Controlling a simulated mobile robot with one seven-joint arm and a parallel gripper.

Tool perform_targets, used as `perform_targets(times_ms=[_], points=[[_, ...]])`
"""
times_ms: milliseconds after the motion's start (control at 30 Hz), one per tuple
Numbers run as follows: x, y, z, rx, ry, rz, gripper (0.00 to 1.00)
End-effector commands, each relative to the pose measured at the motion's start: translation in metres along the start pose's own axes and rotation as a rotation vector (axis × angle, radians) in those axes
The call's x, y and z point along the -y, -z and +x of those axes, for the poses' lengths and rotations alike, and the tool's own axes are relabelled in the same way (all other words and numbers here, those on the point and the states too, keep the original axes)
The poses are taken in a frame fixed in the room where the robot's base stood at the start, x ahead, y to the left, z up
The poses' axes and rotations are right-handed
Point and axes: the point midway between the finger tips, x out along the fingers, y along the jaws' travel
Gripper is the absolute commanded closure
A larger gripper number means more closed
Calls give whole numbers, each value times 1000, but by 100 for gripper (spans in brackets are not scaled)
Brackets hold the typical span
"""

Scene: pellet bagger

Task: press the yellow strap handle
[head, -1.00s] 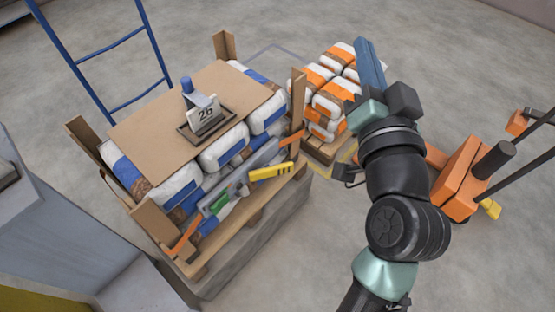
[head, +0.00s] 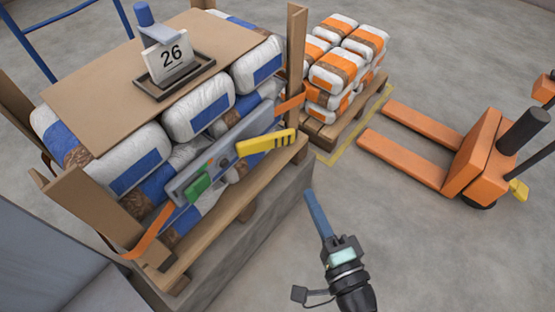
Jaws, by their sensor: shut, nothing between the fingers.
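The yellow strap handle (head: 266,142) sticks out to the right from the grey strapping tool (head: 215,160) on the front of the blue-and-white bag stack. A green part (head: 198,188) sits on the same tool, lower left of the handle. An orange strap (head: 150,236) runs from the tool across the bags. My gripper (head: 318,212) is at the lower right of the handle, apart from it, over the floor beside the pallet. Its long blue fingers are together and point up and left in the picture. Nothing shows between them.
A cardboard sheet (head: 95,80) covers the stack and carries a stand marked 26 (head: 172,56). Wooden posts (head: 297,50) rise at the corners. Orange-and-white bags (head: 345,62) stand on another pallet behind. An orange pallet jack (head: 475,155) is at right. The floor at lower right is clear.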

Motion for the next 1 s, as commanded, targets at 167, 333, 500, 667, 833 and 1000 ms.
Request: perform_targets(times_ms=[167, 333, 500, 667, 833, 1000], points=[[-14, -1, -6, -8, 7, 39, 100], [-13, -1, -6, -8, 7, 40, 100], [-13, -1, -5, -7, 7, 39, 100], [-14, -1, 9, -5, 9, 38, 100], [-14, -1, 42, -3, 10, 35, 100], [-14, -1, 79, -4, 9, 37, 100]])
